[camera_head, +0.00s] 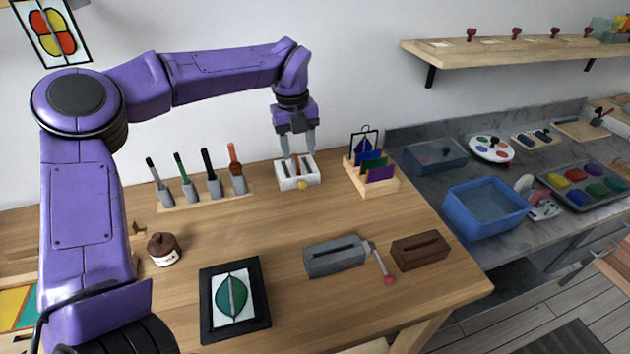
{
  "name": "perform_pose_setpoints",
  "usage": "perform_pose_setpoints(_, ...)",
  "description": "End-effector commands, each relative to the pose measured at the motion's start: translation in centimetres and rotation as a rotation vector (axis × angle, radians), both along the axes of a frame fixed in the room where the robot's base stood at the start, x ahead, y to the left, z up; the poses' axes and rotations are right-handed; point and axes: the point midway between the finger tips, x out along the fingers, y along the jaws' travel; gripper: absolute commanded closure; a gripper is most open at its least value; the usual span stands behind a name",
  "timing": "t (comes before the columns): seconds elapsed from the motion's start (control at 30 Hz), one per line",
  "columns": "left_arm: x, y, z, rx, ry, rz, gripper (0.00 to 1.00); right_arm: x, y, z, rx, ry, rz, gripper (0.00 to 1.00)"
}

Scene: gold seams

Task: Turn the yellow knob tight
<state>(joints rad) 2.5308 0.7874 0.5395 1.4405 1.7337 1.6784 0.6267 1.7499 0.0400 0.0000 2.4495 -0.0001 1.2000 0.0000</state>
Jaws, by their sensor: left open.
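Thin dark and brown upright pieces show in the top of the block. My left gripper (298,156) points down just above and behind the knob, over the block. Its two fingers are apart, with their tips close to the block's top. I cannot tell whether they touch it. My right gripper is not in view.
Several handled tools in grey holders (212,186) stand left of the block, and a wooden rack (388,184) stands right. A grey clamp (335,256) with a red-tipped lever, a brown block (420,250) and a framed leaf picture (235,335) lie nearer. The table's middle is clear.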

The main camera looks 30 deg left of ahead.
Motion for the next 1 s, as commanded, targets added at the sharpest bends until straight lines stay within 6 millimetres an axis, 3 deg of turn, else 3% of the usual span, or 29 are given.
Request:
perform_pose_setpoints(0.03,0.0,0.0,-0.8,-0.001,-0.001,0.000,0.49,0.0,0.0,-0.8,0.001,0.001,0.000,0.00)
perform_pose_setpoints(0.23,0.1,-0.1,-2.6,0.000,0.004,-0.001,0.49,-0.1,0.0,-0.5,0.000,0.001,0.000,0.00)
perform_pose_setpoints(0.6,0.5,-0.4,-10.1,0.000,0.003,-0.002,0.49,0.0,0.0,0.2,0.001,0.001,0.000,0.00)
perform_pose_setpoints(0.97,0.5,-0.5,-11.3,-0.001,0.001,-0.001,0.49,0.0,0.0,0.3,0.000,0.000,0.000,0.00)
perform_pose_setpoints(1.0,0.5,-0.5,-11.3,-0.001,0.001,-0.001,0.55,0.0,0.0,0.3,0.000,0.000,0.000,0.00)
